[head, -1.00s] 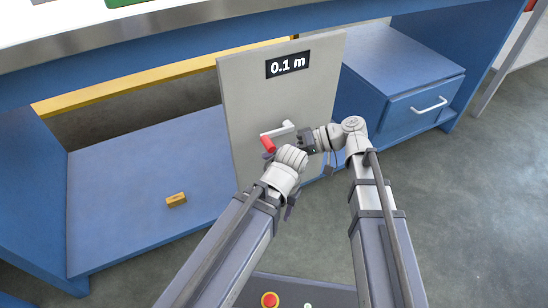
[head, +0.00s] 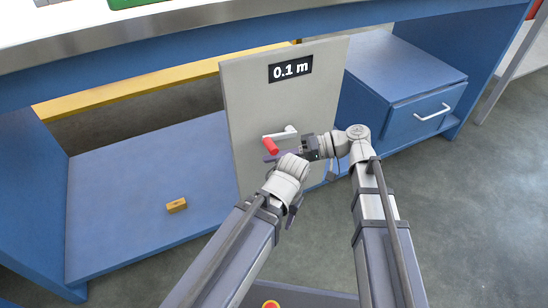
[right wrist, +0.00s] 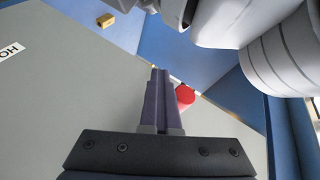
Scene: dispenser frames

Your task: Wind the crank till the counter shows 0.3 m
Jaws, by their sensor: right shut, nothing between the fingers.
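The counter (head: 290,67) at the top of the grey panel (head: 245,105) reads 0.1 m. Below it is the crank, with a pale arm (head: 281,134) and a red handle (head: 270,146). My right gripper (head: 269,157) is shut and empty, its fingers just below the red handle in the head view. In the right wrist view the shut fingers (right wrist: 158,72) point past the red handle (right wrist: 185,94), which shows just to their right; contact cannot be told. My left gripper (head: 294,210) is low in front of the panel, mostly hidden by its own wrist.
A blue bench surrounds the panel. A small yellow block (head: 177,205) lies on its lower shelf (head: 120,215) at the left. A blue drawer unit (head: 405,85) stands right of the panel. Both my arms are close together before the panel.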

